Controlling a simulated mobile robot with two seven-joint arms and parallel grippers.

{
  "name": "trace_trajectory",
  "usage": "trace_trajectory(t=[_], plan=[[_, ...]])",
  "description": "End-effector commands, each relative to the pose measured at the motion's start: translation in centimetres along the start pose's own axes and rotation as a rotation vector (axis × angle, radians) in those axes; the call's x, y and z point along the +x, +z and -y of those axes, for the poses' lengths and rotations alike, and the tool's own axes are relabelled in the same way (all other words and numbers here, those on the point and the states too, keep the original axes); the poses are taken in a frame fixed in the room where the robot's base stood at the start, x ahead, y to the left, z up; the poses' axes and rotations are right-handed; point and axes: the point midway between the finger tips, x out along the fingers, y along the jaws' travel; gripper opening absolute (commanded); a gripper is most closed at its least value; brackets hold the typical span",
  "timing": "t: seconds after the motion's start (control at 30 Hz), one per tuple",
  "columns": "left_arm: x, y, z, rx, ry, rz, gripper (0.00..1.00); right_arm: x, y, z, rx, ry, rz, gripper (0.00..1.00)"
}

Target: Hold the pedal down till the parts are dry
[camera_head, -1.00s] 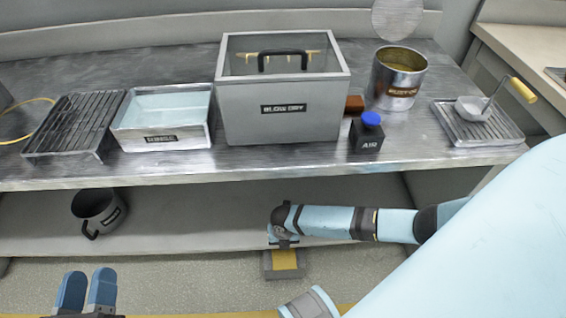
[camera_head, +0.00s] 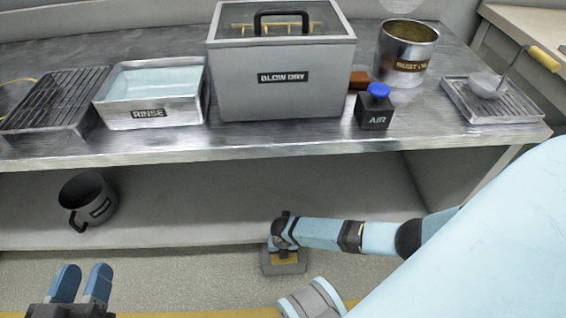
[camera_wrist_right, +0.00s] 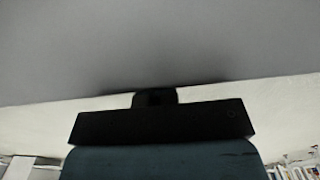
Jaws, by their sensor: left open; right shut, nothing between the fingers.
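The pedal (camera_head: 285,267), a grey block with a yellow top, is on the floor under the bench. My right gripper (camera_head: 284,252) points down onto it and covers part of its top; it looks touching, but the contact is hidden. It is shut and empty. In the right wrist view a teal finger and dark bar (camera_wrist_right: 162,124) fill the lower middle; the pedal cannot be made out there. My left gripper (camera_head: 82,284) is open and empty at the lower left. The grey BLOW DRY box (camera_head: 282,85) stands on the bench, lid closed, brass-coloured parts (camera_head: 280,25) inside.
On the bench are a rack (camera_head: 55,100), a RINSE tray (camera_head: 150,98), a black AIR block with blue knob (camera_head: 375,110), a RUST tin (camera_head: 405,55) and a drip tray with ladle (camera_head: 495,105). A dark pot (camera_head: 88,200) lies on the lower shelf.

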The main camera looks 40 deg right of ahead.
Motion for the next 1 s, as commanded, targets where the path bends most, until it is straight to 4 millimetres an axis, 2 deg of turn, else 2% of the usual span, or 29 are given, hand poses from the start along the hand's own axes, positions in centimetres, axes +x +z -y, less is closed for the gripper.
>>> trace_trajectory(t=[0.27, 0.5, 1.0], plan=[[0.0, -0.3, -0.1, -0.005, 0.002, 0.0, 0.43, 0.2, -0.1, 0.1, 0.0, -0.004, 0.039, 0.0], [-0.2, 0.3, -0.3, -0.023, 0.001, 0.017, 0.43, 1.9, -0.3, 0.1, 0.001, -0.002, 0.105, 0.0], [-0.1, 0.2, -0.2, -0.02, 0.0, 0.012, 0.43, 2.0, -0.5, 0.1, 0.001, -0.001, 0.103, 0.0]])
